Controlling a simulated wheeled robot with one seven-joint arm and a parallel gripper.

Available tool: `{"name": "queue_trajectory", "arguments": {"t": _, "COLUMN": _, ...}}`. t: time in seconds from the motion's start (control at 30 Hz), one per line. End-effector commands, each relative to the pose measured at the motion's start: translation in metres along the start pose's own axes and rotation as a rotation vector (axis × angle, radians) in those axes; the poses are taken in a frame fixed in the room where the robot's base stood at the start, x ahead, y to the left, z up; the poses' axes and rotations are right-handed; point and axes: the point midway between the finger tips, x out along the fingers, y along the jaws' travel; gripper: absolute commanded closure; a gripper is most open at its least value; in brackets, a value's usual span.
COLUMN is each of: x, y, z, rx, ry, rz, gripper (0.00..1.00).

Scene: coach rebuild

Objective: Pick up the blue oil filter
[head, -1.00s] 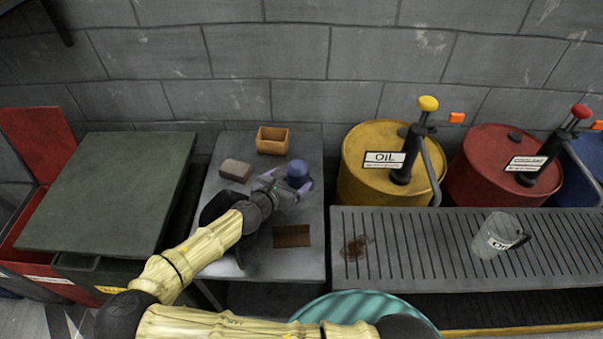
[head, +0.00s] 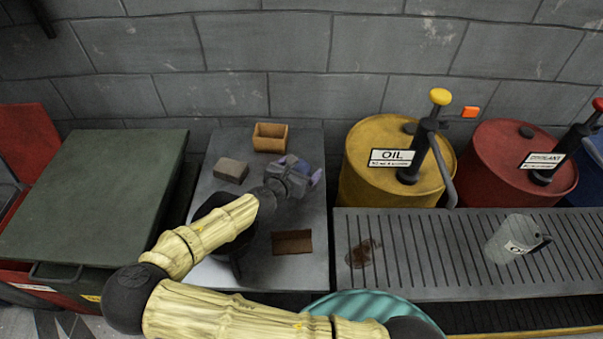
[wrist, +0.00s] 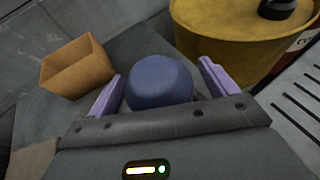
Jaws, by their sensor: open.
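The blue oil filter (wrist: 160,82) stands on the grey bench between the two lilac fingers of my gripper (wrist: 160,90) in the wrist view. The fingers are apart, one on each side of it, with a small gap showing on the right. I cannot tell whether the left finger touches it. In the head view my gripper (head: 302,174) reaches over the back right part of the bench, and its body and fingers hide most of the filter.
An open tan box (head: 270,138), a grey-brown block (head: 231,170) and a flat brown piece (head: 292,242) are on the grey bench (head: 300,275). A yellow oil drum (head: 365,185) stands close on the right. A dark green lid (head: 95,195) lies left.

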Motion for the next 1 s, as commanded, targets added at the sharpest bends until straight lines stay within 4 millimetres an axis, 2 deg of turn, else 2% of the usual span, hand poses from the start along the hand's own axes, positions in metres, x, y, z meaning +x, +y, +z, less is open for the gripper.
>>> {"name": "queue_trajectory", "arguments": {"t": 0.03, "x": 0.0029, "y": -0.0001, "z": -0.0046, "rx": 0.0, "ry": 0.001, "rz": 0.002, "gripper": 0.15}}
{"name": "queue_trajectory", "arguments": {"t": 0.63, "x": -0.0016, "y": 0.0057, "z": -0.0049, "rx": -0.008, "ry": 0.001, "rz": 0.019, "gripper": 0.15}}
{"name": "queue_trajectory", "arguments": {"t": 0.67, "x": -0.0016, "y": 0.0056, "z": -0.0049, "rx": -0.008, "ry": 0.001, "rz": 0.019, "gripper": 0.19}}
{"name": "queue_trajectory", "arguments": {"t": 0.93, "x": -0.0003, "y": 0.0043, "z": -0.0042, "rx": -0.007, "ry": 0.001, "rz": 0.016, "gripper": 0.72}}
{"name": "queue_trajectory", "arguments": {"t": 1.0, "x": -0.0001, "y": 0.004, "z": -0.0033, "rx": -0.006, "ry": 0.0, "rz": 0.015, "gripper": 0.73}}
